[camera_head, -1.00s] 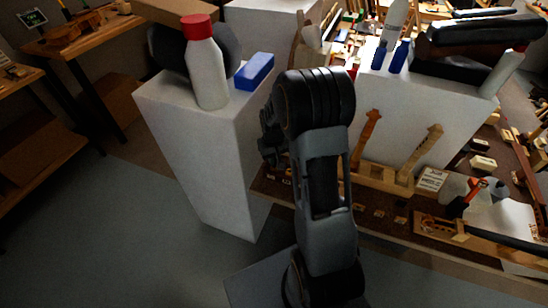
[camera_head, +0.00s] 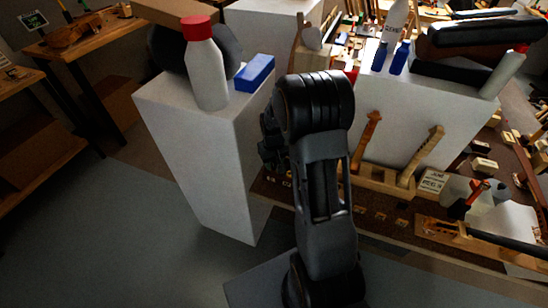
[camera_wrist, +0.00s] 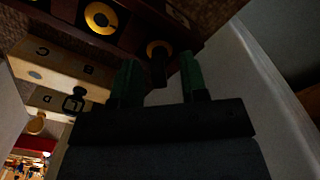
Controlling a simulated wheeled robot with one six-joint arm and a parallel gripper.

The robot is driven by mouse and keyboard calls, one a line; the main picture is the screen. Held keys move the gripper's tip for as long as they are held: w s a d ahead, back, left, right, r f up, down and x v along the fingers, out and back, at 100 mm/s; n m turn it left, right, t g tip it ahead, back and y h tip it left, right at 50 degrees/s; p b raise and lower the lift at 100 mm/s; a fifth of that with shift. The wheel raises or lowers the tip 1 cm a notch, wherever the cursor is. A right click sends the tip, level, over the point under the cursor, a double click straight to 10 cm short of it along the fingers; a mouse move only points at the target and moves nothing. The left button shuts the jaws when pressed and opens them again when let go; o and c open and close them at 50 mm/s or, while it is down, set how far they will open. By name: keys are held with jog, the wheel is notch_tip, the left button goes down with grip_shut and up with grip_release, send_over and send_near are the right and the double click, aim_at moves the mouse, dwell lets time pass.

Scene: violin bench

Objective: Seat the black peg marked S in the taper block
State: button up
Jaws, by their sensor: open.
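In the wrist view, my gripper (camera_wrist: 160,82) is open, its two green fingers pointing toward a dark rack. A dark peg-like piece (camera_wrist: 158,68) with a gold-brown ring at its far end shows between the fingers, apart from both as far as I can see. Its letter is not readable. A pale wooden block (camera_wrist: 62,62) with letters, including B, and dark holes lies to the left; it may be the taper block. A black ring-shaped piece (camera_wrist: 75,101) shows at its near edge.
The dark rack carries another gold disc (camera_wrist: 100,17) with a black centre. A white wall-like face (camera_wrist: 258,80) rises close on the right. In the head view, a white pedestal (camera_head: 205,165) with a bottle (camera_head: 207,75) and blue box (camera_head: 255,72) stands left of my arm.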

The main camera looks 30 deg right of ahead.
notch_tip(320, 180, up, 14)
jog(key=shift+f, duration=0.15)
dwell(0.3)
dwell(0.8)
jog(key=s+a+r+t+p, duration=0.1)
jog(key=s+a+r, duration=0.2)
jog(key=s, duration=0.5)
jog(key=s+a+r+t+p, duration=0.1)
jog(key=s+a+r+t, duration=0.1)
jog(key=s+a, duration=0.4)
jog(key=shift+s+a+r+n+t, duration=0.3)
jog(key=shift+s+r, duration=0.45)
jog(key=shift+s, duration=0.5)
